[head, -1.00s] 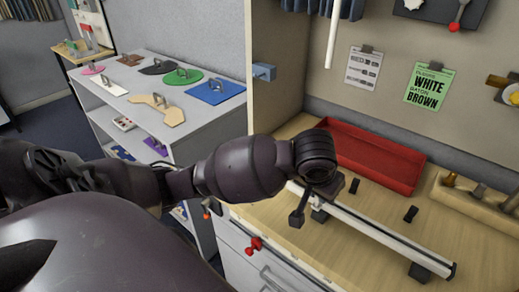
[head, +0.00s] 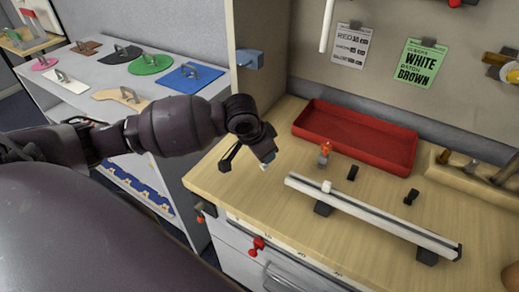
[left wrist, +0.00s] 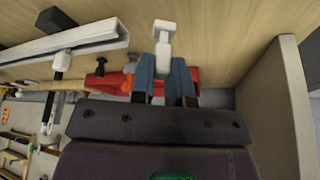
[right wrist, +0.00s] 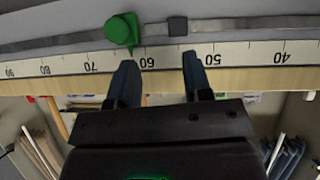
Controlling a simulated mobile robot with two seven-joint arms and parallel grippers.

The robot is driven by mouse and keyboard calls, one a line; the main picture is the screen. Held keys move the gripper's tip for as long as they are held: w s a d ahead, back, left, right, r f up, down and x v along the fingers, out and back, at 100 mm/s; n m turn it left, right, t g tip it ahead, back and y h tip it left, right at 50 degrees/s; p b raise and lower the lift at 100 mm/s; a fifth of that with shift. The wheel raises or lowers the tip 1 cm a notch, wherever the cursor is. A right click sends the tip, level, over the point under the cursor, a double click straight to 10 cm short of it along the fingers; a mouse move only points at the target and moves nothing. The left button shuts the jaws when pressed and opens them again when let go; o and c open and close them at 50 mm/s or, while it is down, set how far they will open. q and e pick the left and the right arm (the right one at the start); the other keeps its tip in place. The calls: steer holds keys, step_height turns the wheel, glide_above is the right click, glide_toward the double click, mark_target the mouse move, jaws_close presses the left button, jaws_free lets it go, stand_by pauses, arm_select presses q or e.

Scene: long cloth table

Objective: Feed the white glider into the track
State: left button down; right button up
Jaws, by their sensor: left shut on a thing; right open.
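The white glider (left wrist: 164,38) is a small white piece gripped at the tips of my left gripper (left wrist: 165,75). In the head view the left gripper (head: 248,160) hangs left of the track's left end, apart from it, and mostly hides the glider (head: 265,166). The track (head: 380,218) is a long pale rail on dark feet, slanting to the lower right. It also shows in the left wrist view (left wrist: 35,50). A small white piece (head: 327,187) sits on the track near its left end. My right gripper (right wrist: 157,72) is open and empty, below a number scale.
A red tray (head: 355,140) lies behind the track, with an orange-topped item (head: 325,152) before it. Two small black pieces (head: 352,173) (head: 411,197) lie between them. A wooden holder (head: 475,175) stands right. A green card (head: 421,64) reads WHITE and BROWN. Bench left of the track is clear.

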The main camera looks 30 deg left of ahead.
arm_select(q)
steer(key=a+m, duration=0.1)
steer(key=m, duration=0.1)
steer(key=f+m+g+h, duration=0.1)
steer(key=m, duration=0.1)
steer(key=a+f+m+h, duration=0.1)
steer(key=m, duration=0.1)
steer(key=shift+w+a+g, duration=0.3)
steer(key=m, duration=0.1)
steer(key=m+g, duration=0.1)
steer(key=m, duration=0.1)
steer(key=shift+w+f, duration=0.15)
steer(key=shift+w, duration=0.05)
steer(key=shift+w+m+g+h, duration=0.2)
steer(key=shift+m+g+h, duration=0.2)
steer(key=shift+m, duration=0.7)
steer(key=shift+d+m, duration=0.2)
steer(key=shift+m, duration=0.5)
steer(key=shift+p, duration=0.3)
